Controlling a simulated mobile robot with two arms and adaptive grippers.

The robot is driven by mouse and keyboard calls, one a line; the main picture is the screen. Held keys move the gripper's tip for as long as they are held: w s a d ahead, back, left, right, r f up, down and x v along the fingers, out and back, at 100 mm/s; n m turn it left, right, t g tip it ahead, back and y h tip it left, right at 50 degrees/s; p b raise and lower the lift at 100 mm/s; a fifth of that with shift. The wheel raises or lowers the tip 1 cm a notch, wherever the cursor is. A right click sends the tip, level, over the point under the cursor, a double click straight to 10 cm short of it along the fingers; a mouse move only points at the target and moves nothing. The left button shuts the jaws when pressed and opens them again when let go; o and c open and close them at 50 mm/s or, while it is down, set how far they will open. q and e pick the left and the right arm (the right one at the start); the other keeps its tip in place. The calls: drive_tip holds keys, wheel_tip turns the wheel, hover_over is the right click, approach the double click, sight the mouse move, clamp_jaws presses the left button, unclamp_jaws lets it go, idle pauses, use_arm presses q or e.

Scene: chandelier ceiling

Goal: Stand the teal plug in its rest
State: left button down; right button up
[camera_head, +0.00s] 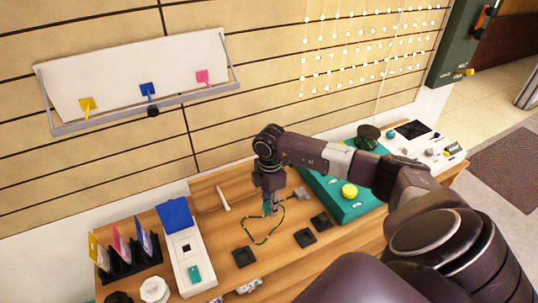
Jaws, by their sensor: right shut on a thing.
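My right gripper (270,209) points down over the wooden table and is shut on the teal plug (266,208). Only a small part of the plug shows between and beside the fingers. A dark green cord (248,240) lies in a loop on the table close by the plug. Three dark square blocks stand near: one at the front left (243,257), one in front (305,237) and one to the right (320,220). I cannot tell which of them is the plug's rest. The plug is apart from all three. My left gripper is not in view.
A teal case (345,203) with a yellow knob stands to the right, under my right arm. A white box with a blue lid (174,215) and a black rack of cards (130,264) stand at left. A pale stick (223,197) lies at the back.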

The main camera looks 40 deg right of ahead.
drive_tip(key=shift+a, duration=0.1)
drive_tip(key=shift+s+a+p, duration=0.4)
drive_tip(key=shift+s+p, duration=0.05)
drive_tip(key=shift+p, duration=0.25)
drive_tip(key=shift+s+a+f+p, duration=0.25)
drive_tip(key=shift+s+a+p, duration=0.55)
drive_tip(key=shift+a, duration=0.05)
drive_tip(key=shift+s+a+f+p, duration=0.2)
drive_tip(key=shift+s+a+p, duration=0.55)
drive_tip(key=shift+s+a, duration=0.05)
drive_tip(key=shift+a, duration=0.15)
drive_tip(key=w+a+r+p, duration=0.1)
drive_tip(key=a+p, duration=0.2)
drive_tip(key=a, duration=0.5)
drive_tip(key=shift+w+a+r, duration=0.15)
drive_tip(key=shift+a+r, duration=0.15)
drive_tip(key=shift+r, duration=0.05)
